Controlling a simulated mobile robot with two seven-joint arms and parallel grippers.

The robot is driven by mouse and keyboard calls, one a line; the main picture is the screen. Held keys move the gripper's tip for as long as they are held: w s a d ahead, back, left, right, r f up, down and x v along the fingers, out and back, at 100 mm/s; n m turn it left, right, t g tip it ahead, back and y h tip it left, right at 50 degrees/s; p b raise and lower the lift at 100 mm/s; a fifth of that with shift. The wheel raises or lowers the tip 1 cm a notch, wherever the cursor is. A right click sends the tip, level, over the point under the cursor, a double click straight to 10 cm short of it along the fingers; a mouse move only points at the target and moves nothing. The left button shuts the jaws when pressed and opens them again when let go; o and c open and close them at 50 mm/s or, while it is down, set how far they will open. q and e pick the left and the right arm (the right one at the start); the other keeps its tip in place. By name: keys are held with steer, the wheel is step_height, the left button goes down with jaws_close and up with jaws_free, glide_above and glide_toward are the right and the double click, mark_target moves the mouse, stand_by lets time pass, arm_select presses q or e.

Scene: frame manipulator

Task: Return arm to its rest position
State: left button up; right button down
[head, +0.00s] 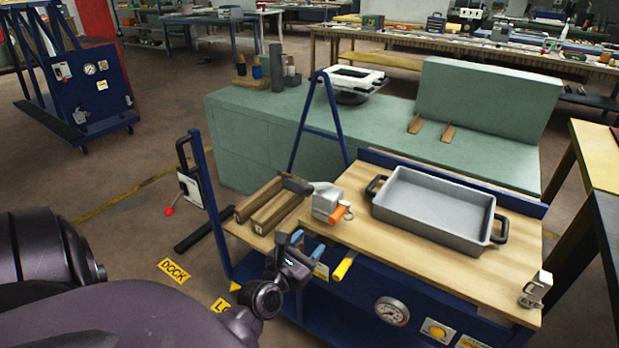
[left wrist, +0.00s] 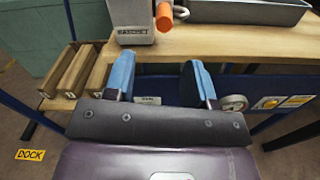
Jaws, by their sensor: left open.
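My left arm comes in from the left of the head view. Its gripper (head: 309,246) is at the near left edge of the wooden bench top, with blue fingertips. In the left wrist view the left gripper (left wrist: 160,80) has its two blue fingers spread wide apart with nothing between them. The fingertips point toward the bench edge, just short of a grey block with an orange handle (left wrist: 163,18). That block also shows in the head view (head: 325,203), standing on the bench. My right gripper is in neither view.
A grey tray (head: 435,228) with black handles sits on the wooden bench (head: 395,240). Wooden slotted blocks (head: 265,205) lie left of it. A yellow handle (head: 344,265) and gauge (head: 391,311) are at the bench front. A green counter (head: 400,150) stands behind.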

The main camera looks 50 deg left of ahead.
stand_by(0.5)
arm_select(q)
steer(key=s+d+f+m+g+h+p, duration=0.15)
steer(key=d+m, duration=0.25)
steer(key=m, duration=1.1)
steer(key=s+d+f+m+g+h, duration=0.2)
steer(key=d+f+m, duration=0.15)
steer(key=m, duration=1.25)
steer(key=s+d+f+m+g+p, duration=0.1)
steer(key=s+d+f+m, duration=0.1)
steer(key=s, duration=0.4)
steer(key=s+d+f+m+g+p, duration=0.1)
steer(key=s+d+f+m+g, duration=0.1)
steer(key=s, duration=0.5)
steer(key=d+m+h, duration=0.1)
steer(key=m, duration=0.1)
steer(key=shift+s+f+m, duration=0.25)
steer(key=shift+f+m, duration=0.05)
steer(key=shift+f, duration=0.1)
steer(key=shift+d, duration=0.1)
